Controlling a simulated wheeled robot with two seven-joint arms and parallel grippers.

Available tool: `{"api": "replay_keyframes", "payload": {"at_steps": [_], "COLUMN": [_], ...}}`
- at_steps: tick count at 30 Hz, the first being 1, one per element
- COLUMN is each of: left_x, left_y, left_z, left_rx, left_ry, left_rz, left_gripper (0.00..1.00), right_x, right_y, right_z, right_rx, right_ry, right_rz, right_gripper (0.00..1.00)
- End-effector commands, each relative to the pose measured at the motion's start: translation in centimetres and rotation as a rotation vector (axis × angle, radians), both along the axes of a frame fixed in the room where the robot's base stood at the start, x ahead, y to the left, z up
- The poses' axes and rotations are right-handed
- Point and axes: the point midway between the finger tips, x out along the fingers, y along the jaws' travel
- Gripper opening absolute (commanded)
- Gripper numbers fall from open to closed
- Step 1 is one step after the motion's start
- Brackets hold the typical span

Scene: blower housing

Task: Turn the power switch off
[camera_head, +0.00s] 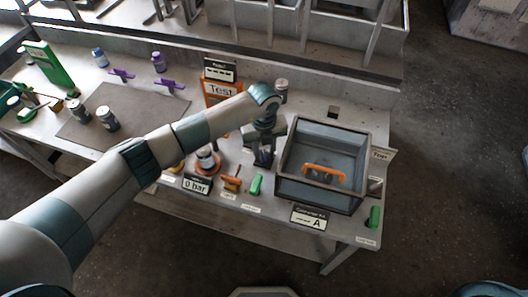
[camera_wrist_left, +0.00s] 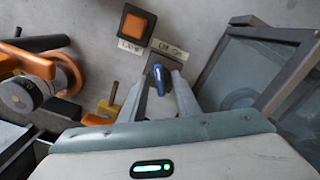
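My left gripper (camera_head: 263,157) reaches down over the table, left of the grey bin. In the left wrist view its fingers (camera_wrist_left: 166,84) are apart. A small blue lever (camera_wrist_left: 158,78) shows between them; I cannot tell whether they touch it. Beyond the fingertips is an orange square switch (camera_wrist_left: 138,25) in a black frame, with small labels beside it that are too blurred to read surely. I cannot tell for sure which of these is the power switch. In the head view the arm and gripper hide this spot. My right gripper is out of view.
The grey bin (camera_head: 359,199) with an orange handle stands close on the right. An orange Test device (camera_head: 221,91) is behind. A round orange part (camera_head: 208,164), a 0 bar sign (camera_head: 196,185) and a green handle (camera_head: 256,185) are near.

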Motion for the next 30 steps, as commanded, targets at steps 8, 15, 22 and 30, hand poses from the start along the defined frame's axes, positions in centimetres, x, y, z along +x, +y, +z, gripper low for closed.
{"api": "replay_keyframes", "payload": {"at_steps": [8, 15, 22, 30], "left_x": [-0.1, -0.1, 0.0, 0.0], "left_y": [0.0, 0.0, 0.0, -0.1], "left_z": [-0.1, 1.1, 4.6, 10.0], "left_rx": [0.000, 0.000, -0.002, -0.001], "left_ry": [0.003, 0.002, -0.001, -0.002], "left_rz": [-0.002, -0.001, -0.003, -0.003], "left_gripper": [0.29, 0.29, 0.29, 0.29], "right_x": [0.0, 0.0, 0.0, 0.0], "right_y": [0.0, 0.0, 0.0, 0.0], "right_z": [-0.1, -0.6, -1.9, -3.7], "right_rx": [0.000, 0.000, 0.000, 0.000], "right_ry": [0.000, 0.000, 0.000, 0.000], "right_rz": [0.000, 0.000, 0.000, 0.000], "right_gripper": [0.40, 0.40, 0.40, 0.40]}}
